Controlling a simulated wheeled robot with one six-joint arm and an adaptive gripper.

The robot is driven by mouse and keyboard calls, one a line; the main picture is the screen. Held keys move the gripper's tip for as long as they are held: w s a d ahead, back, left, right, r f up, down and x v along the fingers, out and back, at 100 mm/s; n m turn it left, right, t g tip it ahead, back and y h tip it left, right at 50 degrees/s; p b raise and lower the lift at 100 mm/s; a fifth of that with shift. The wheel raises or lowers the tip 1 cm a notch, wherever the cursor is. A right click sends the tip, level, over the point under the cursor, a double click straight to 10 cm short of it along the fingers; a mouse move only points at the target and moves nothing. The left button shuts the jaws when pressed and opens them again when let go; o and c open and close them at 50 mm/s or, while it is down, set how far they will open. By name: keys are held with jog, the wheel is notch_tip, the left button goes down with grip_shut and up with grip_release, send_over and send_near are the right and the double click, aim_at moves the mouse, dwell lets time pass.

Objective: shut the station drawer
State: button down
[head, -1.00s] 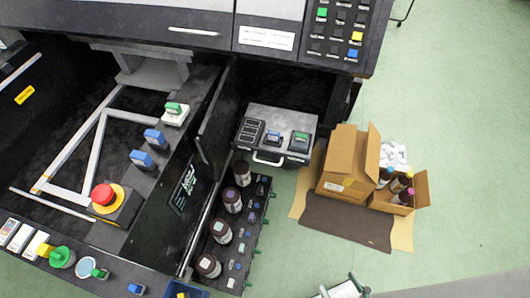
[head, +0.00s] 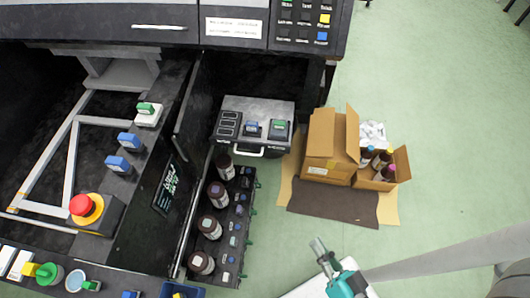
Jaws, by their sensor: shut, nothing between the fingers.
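The station (head: 252,104) is a dark box with a grey top, a black button panel and blue and green parts on it. A pale handle (head: 262,152) sticks out at its front, on what looks like the drawer front; how far the drawer stands out is hard to tell from above. My gripper (head: 318,245) is at the bottom centre, grey-tipped with a teal body. It is shut and empty, over the floor, below and right of the handle and clear of it.
A black rack (head: 236,225) with several brown bottles stands left of my gripper, below the station. An open cardboard box (head: 326,150) and a smaller carton (head: 380,180) with bottles sit on a dark mat (head: 332,206). Green floor (head: 440,130) is free to the right.

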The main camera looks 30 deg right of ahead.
jog(key=w+d+f+m+t+h, duration=0.1)
jog(key=w+f+m+t+h, duration=0.15)
jog(key=w+m, duration=0.6)
jog(key=m+g+h, duration=0.5)
jog(key=m+h, duration=0.4)
jog(key=m, duration=1.9)
send_near(270, 148)
jog(key=shift+y, duration=0.25)
jog(key=x, duration=0.7)
jog(key=shift+d, duration=0.2)
jog(key=shift+w, duration=0.1)
